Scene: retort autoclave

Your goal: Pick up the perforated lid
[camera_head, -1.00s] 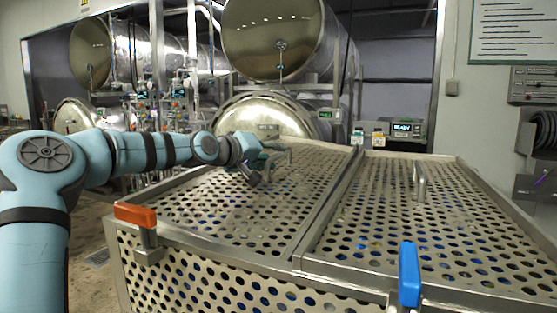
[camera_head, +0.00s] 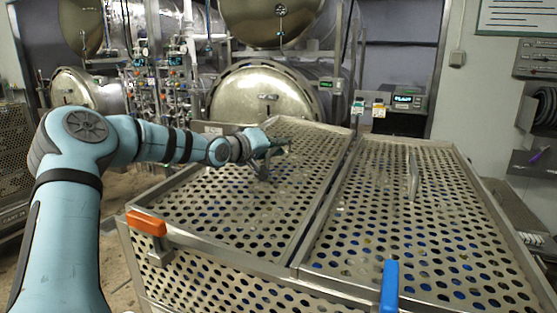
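A large basket (camera_head: 215,290) is covered by two perforated metal lid panels side by side, the left panel (camera_head: 215,205) and the right panel (camera_head: 385,235). My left gripper (camera_head: 268,160) is over the far part of the left panel, where that panel's handle is. The gripper is small and hides most of the handle, so I cannot tell whether its fingers are closed around it. The left panel appears to lie on the basket frame. The right panel has an upright metal handle (camera_head: 412,175) with nothing at it. My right gripper is not in view.
An orange-handled latch (camera_head: 147,223) is at the basket's front left corner and a blue-handled one (camera_head: 389,285) at the front. Behind stand a round autoclave door (camera_head: 262,100) and pipework. Floor shows at the left.

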